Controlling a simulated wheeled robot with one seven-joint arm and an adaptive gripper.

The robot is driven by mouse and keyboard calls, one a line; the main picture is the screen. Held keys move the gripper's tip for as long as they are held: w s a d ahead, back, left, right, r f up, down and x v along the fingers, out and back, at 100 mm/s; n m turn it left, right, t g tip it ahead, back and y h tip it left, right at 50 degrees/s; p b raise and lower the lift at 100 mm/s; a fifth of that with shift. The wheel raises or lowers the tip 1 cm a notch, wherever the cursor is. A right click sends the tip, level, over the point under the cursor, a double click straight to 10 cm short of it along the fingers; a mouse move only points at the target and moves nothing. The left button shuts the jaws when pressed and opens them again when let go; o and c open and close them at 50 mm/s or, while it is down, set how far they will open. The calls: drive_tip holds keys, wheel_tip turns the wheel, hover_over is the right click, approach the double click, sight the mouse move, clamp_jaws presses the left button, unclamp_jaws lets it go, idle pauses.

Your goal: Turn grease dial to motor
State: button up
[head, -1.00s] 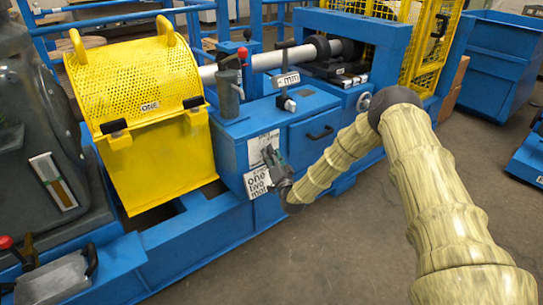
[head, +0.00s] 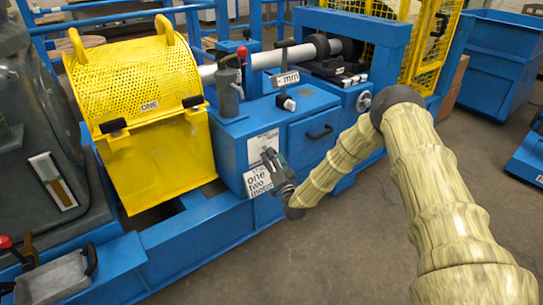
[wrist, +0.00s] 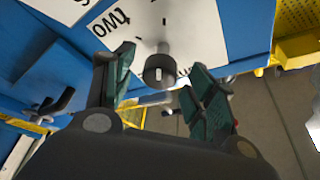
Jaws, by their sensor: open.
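The grease dial (wrist: 160,69) is a small dark round knob on a short pale shaft, in the middle of the wrist view. It carries a short white mark, but I cannot tell which label that points at. My gripper (head: 271,158) is open in front of this plate. In the wrist view its fingers are on either side of the knob, with gaps visible.
A yellow perforated guard (head: 140,80) stands left of the cabinet. A black drawer handle (head: 319,132) is right of the plate. The floor in front is clear.

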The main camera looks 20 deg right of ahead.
drive_tip(key=v, duration=0.9)
drive_tip(key=shift+s+f, duration=0.2)
drive_tip(key=shift+s, duration=0.15)
drive_tip(key=shift+d, duration=0.1)
drive_tip(key=s+a+f+n+g+y, duration=0.1)
drive_tip(key=s+a+f+n+g, duration=0.1)
drive_tip(key=s+a+f+g, duration=0.45)
drive_tip(key=s+a+f+n+g+y, duration=0.1)
drive_tip(key=s+a+f+n+g, duration=0.15)
drive_tip(key=s+f, duration=0.7)
drive_tip(key=s+f+n+g+h, duration=0.1)
drive_tip(key=s+f+g, duration=0.3)
drive_tip(key=s, duration=0.7)
drive_tip(key=s+f+n+g, duration=0.2)
drive_tip(key=s+f+g, duration=0.15)
drive_tip(key=s, duration=0.75)
drive_tip(key=s+d+r+n+g+h, duration=0.1)
drive_tip(key=s+d+g, duration=0.1)
drive_tip(key=s, duration=0.5)
drive_tip(key=s+d+r+g+h, duration=0.1)
drive_tip(key=s+d+g, duration=0.15)
drive_tip(key=s, duration=0.45)
wheel_tip(320, 180, up, 23)
drive_tip(key=p, duration=2.3)
drive_tip(key=shift+a, duration=0.25)
